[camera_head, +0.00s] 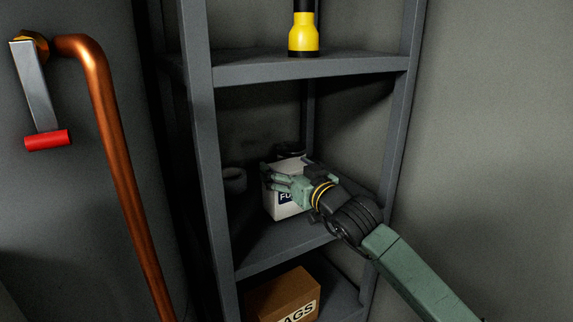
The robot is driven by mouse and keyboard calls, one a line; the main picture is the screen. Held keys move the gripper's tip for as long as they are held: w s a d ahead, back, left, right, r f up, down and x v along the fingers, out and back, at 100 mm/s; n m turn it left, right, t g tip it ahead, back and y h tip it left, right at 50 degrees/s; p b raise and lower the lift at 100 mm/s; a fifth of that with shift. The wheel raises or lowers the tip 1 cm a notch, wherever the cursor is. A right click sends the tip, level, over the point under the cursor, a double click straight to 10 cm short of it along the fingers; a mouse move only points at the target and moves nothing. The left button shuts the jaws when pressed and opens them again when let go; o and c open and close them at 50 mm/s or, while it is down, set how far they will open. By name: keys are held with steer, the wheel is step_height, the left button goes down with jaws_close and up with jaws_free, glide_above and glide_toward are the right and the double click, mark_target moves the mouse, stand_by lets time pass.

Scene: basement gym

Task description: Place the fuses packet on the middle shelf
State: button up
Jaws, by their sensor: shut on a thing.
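The fuses packet (285,205) is a white box with a dark label that begins "FU". It is at the middle shelf (285,245) of the grey shelving unit, upright, and my gripper covers part of it. I cannot tell whether its base touches the shelf board. My gripper (277,180), green and dark, reaches in from the right and is shut on the packet near its top.
A grey cylindrical item (234,180) stands left of the packet. A yellow and black torch (303,35) stands on the shelf above. A brown box marked "AGS" (285,296) sits on the shelf below. Shelf posts and a copper pipe (112,150) stand at left.

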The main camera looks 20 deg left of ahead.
steer(key=shift+f, duration=0.35)
steer(key=shift+f+b, duration=0.2)
steer(key=shift+b, duration=0.25)
steer(key=o, duration=1.7)
steer(key=shift+c, duration=0.2)
steer(key=shift+r, duration=0.15)
steer(key=shift+r+p, duration=0.2)
steer(key=shift+p, duration=0.35)
steer(key=b+v, duration=0.6)
steer(key=v, duration=0.6)
steer(key=shift+f, duration=0.15)
steer(key=shift+s, duration=0.1)
